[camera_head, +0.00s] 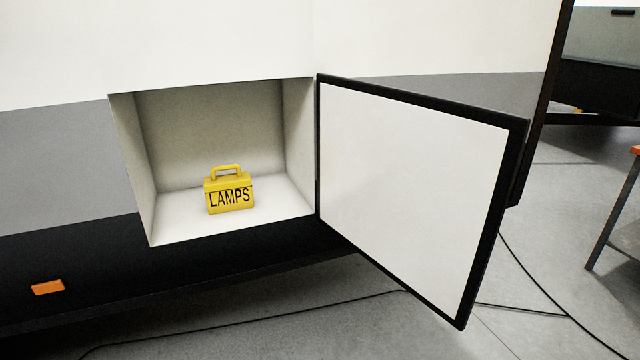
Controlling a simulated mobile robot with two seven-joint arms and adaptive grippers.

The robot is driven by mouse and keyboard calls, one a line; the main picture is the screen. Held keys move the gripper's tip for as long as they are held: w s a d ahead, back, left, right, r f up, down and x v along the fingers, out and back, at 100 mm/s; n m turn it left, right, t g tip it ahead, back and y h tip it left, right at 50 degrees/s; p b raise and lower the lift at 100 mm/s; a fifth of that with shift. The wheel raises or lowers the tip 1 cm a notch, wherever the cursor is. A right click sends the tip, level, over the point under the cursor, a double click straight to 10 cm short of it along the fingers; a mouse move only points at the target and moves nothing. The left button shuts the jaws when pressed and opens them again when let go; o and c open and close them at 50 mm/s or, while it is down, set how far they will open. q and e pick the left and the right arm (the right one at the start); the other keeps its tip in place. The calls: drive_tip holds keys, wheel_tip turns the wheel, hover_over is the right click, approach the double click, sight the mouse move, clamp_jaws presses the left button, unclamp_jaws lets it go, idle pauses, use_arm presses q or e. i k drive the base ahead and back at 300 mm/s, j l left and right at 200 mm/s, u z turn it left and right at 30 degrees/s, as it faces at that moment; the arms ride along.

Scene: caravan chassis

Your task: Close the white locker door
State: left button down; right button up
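The white locker door (410,190) has a black frame and stands wide open, hinged at the right side of the locker opening and swung out toward me and to the right. The locker (180,130) is an open, light-walled recess in the side of the caravan. A yellow case (229,192) with a handle and the word LAMPS stands upright on the locker floor, fully inside. Neither of my grippers shows in the head view.
The caravan side is white (220,40) above, with a grey band and a black lower skirt bearing an orange marker (47,287). Black cables (300,314) lie on the grey floor under the door. A table leg (612,215) stands at the right edge.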

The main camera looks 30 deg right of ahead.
sight(419, 185)
drive_tip(key=l+u, duration=0.4)
drive_tip(key=l, duration=0.25)
drive_tip(key=l+u, duration=0.45)
drive_tip(key=l, duration=0.25)
drive_tip(key=k+l, duration=0.1)
drive_tip(key=l, duration=0.6)
drive_tip(key=k+l, duration=0.1)
drive_tip(key=l, duration=0.6)
drive_tip(key=k+l, duration=0.1)
drive_tip(key=l, duration=0.6)
